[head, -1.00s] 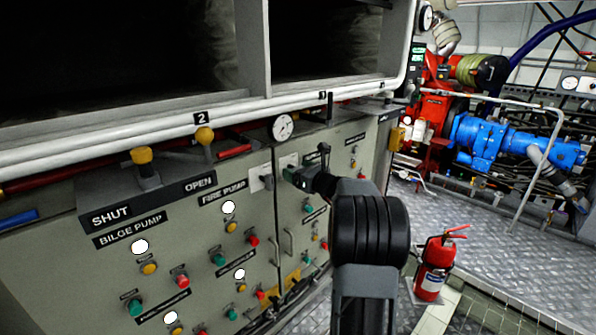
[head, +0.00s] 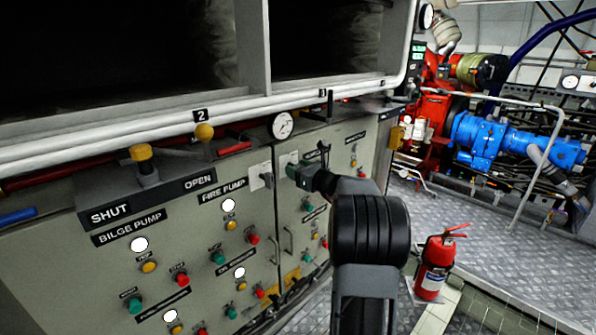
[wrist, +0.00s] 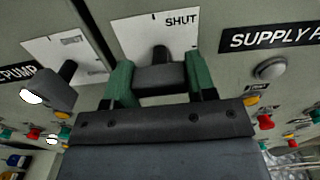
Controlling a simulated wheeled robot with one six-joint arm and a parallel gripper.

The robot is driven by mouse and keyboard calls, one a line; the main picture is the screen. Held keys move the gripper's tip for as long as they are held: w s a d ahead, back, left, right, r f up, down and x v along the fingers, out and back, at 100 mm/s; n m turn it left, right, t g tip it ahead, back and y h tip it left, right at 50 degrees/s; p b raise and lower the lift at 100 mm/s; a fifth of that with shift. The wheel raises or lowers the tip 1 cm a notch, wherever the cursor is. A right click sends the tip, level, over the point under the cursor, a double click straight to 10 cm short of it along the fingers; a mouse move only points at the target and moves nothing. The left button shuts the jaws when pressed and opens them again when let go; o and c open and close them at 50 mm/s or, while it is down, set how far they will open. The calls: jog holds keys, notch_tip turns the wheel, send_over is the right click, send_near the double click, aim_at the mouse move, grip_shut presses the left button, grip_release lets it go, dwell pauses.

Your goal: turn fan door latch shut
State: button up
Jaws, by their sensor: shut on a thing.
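The dark latch handle (wrist: 160,79) is between my gripper's two green fingers in the wrist view. It sits in front of a white plate (wrist: 135,35) marked SHUT near its upper right. Its stem shows just above the fingers; other markings on the plate are hidden or unreadable. My gripper (head: 292,172) is shut on this handle. In the head view it is at the upper edge of the grey cabinet's right door, and my arm hides much of the latch.
A second dark latch (wrist: 52,90) on its own white plate is close to the left; it also shows in the head view (head: 267,180). A fire extinguisher (head: 434,265) stands on the floor.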

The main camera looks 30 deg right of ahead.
jog(key=n+b, duration=0.1)
jog(key=b, duration=0.1)
jog(key=n+b, duration=0.1)
jog(key=b, duration=0.1)
jog(key=shift+f+n+b, duration=0.3)
jog(key=shift+f+b, duration=0.05)
jog(key=shift+f, duration=0.05)
jog(key=n+b, duration=0.6)
jog(key=b, duration=0.2)
jog(key=n+b, duration=0.4)
jog(key=b, duration=0.1)
jog(key=shift+r+n, duration=0.1)
jog(key=shift+n, duration=0.3)
jog(key=shift+r+n+b, duration=0.2)
jog(key=shift+n+b, duration=1.6)
jog(key=shift+n, duration=0.2)
jog(key=shift+r, duration=0.1)
jog(key=o, duration=0.9)
jog(key=shift+o, duration=0.2)
jog(key=s+d+b, duration=0.1)
jog(key=s+d, duration=0.1)
jog(key=s, duration=1.1)
jog(key=shift+s+d, duration=0.2)
jog(key=shift+s, duration=0.1)
